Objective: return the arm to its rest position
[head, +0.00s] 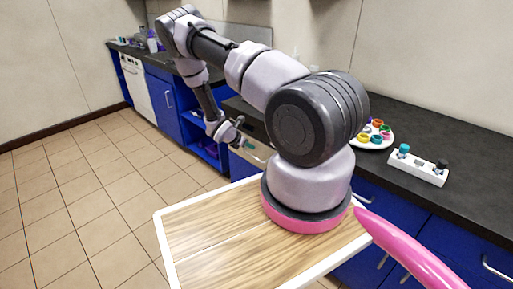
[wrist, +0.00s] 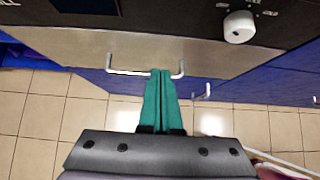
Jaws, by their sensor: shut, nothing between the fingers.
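My arm rises from its base, bends over to the left and hangs down in front of the blue cabinets. My gripper (head: 250,146) is low beside the cabinet fronts in the head view. In the wrist view my gripper (wrist: 161,73) shows two teal fingers pressed together with nothing between them. The fingertips overlap the bar of a metal handle (wrist: 128,72) on a silver-grey front panel (wrist: 60,46). I cannot tell whether they touch it.
The dark counter (head: 455,135) runs along the right, above blue cabinets (head: 160,93). On it are a white plate of coloured rings (head: 352,143) and a white block (head: 412,168) with teal and black knobs. Tiled floor (head: 85,190) at left is clear.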

